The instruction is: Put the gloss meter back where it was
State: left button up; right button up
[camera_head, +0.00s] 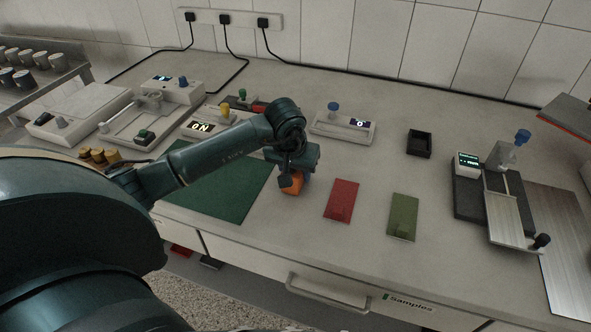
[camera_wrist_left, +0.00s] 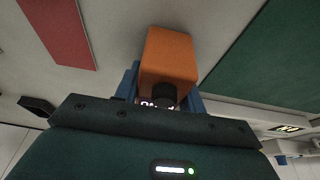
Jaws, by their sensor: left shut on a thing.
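The gloss meter appears to be the orange block (camera_head: 292,184) in my left gripper (camera_head: 288,177). My left gripper is shut on it, between the green mat (camera_head: 220,189) and the red panel (camera_head: 341,201). In the left wrist view the orange block (camera_wrist_left: 168,58) sits between two blue fingers (camera_wrist_left: 162,84), with a dark knob and a small lit display on its near side. I cannot tell whether it touches the bench. A small empty black tray (camera_head: 419,143) lies farther back to the right. My right gripper is not in view.
A green panel (camera_head: 403,216) lies right of the red one. A white device with a blue knob (camera_head: 343,127) stands behind my gripper. A black-based instrument (camera_head: 489,194) stands at the right. Several devices fill the left back. Bench between the panels and the black tray is clear.

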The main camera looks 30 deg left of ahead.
pick_arm(q)
jog(key=shift+f, duration=0.1)
jog(key=o, duration=0.8)
jog(key=shift+f, duration=0.1)
jog(key=o, duration=0.5)
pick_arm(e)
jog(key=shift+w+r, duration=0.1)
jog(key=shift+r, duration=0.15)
pick_arm(q)
jog(key=shift+r, duration=0.35)
jog(key=v, duration=1)
jog(key=shift+s+r, duration=0.1)
jog(key=shift+r, duration=0.15)
jog(key=shift+s+r, duration=0.25)
jog(key=shift+r, duration=0.3)
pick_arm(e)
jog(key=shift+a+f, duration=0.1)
